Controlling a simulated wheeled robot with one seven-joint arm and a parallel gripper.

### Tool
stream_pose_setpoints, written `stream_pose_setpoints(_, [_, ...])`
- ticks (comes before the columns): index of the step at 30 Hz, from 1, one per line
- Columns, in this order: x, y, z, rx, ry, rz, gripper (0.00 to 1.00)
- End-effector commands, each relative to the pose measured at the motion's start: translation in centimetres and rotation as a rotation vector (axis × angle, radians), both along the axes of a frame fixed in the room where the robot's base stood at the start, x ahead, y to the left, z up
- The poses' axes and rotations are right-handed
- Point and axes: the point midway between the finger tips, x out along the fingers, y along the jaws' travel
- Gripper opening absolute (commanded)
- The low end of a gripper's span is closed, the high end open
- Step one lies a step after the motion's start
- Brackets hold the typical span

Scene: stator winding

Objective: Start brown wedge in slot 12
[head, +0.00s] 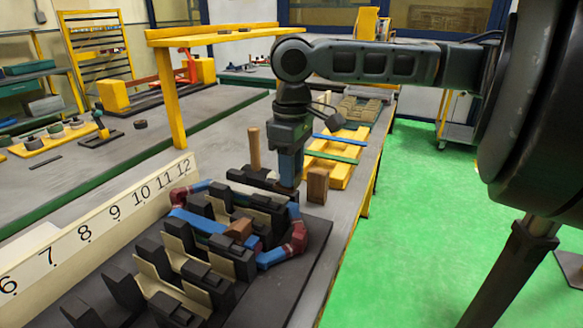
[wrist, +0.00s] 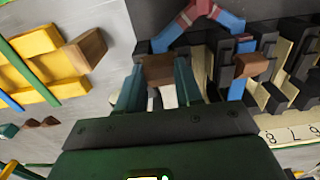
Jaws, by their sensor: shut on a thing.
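My gripper (head: 289,183) points down at the far end of the stator (head: 300,262). In the wrist view its teal jaws (wrist: 157,88) are shut on a brown wedge (wrist: 158,68). The held wedge is close above or at the dark stator teeth; I cannot tell whether it touches a slot. The head view hides it behind the jaws. The number 12 (head: 184,167) is on the white label strip at the far end. A blue coil with dark red wrapped ends (head: 270,257) lies in the stator. Another brown wedge (head: 238,230) sits among the teeth, also in the wrist view (wrist: 250,66).
A brown block (head: 317,186) stands right of my gripper, near a yellow rack (head: 335,160) with blue and green strips. A wooden handle (head: 254,148) rises just left of my gripper. A yellow frame (head: 165,95) stands behind.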

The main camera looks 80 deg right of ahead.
Motion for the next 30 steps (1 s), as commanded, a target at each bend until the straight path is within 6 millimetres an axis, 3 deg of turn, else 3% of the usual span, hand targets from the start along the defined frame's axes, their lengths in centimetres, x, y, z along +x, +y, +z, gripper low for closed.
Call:
stream_pose_setpoints(18, [0.0,0.0,-3.3,0.001,0.000,0.000,0.05])
stream_pose_setpoints(30, [0.0,0.0,-3.6,0.000,0.000,0.000,0.05])
